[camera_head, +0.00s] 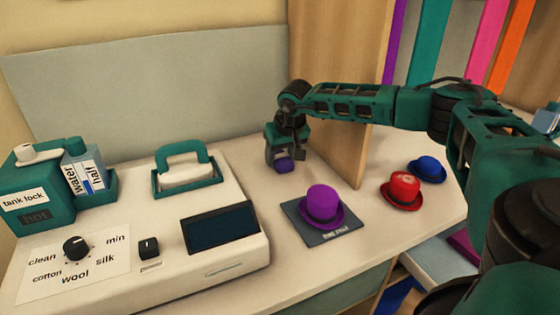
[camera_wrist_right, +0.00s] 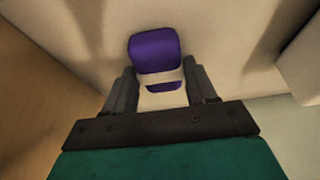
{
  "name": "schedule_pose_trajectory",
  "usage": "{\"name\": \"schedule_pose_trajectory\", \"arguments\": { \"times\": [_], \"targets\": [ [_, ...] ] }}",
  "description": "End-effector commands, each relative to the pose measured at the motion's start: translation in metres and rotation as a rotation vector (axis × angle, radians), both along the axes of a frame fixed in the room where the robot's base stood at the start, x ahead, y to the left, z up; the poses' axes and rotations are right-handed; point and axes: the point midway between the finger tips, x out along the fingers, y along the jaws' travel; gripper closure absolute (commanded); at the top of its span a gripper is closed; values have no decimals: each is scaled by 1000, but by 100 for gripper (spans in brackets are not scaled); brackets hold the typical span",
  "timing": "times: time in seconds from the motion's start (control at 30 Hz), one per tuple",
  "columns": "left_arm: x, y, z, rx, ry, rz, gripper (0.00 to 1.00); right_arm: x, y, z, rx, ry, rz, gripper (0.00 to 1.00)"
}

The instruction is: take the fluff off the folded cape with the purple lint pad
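My right gripper (camera_head: 284,152) points down over the back of the counter, with the purple lint pad (camera_head: 283,166) at its fingertips. In the right wrist view the purple pad (camera_wrist_right: 154,52) shows just past and between the two fingers (camera_wrist_right: 161,80), with a pale band and a smaller purple strip nearer me. The fingers stand about the pad's width apart; whether they press on it is not clear. I cannot make out the folded cape or any fluff in these views. My left gripper is out of view.
A purple hat (camera_head: 322,203) sits on a dark mat (camera_head: 296,219). Red (camera_head: 402,188) and blue (camera_head: 429,168) hats stand right of it. A white machine (camera_head: 200,262) with a dial, and a green tank (camera_head: 35,190), fill the left. A wooden panel (camera_head: 345,135) rises beside my gripper.

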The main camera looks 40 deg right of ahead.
Motion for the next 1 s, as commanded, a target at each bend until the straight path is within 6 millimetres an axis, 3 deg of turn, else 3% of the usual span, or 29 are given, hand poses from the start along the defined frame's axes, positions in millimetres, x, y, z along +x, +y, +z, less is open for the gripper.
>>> {"name": "schedule_pose_trajectory", "arguments": {
  "times": [0.37, 0.67, 0.87, 1.0],
  "targets": [
    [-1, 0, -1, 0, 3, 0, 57, 0, 0, 0, 0, 0, 0, 80],
    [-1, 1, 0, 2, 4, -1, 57, 0, 0, 6, 1, -2, -1, 80],
    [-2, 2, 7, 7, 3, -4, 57, 1, 0, 41, 1, -5, 0, 80],
    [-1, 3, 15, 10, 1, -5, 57, 1, 0, 82, 2, -6, -1, 80]
  ]
}}
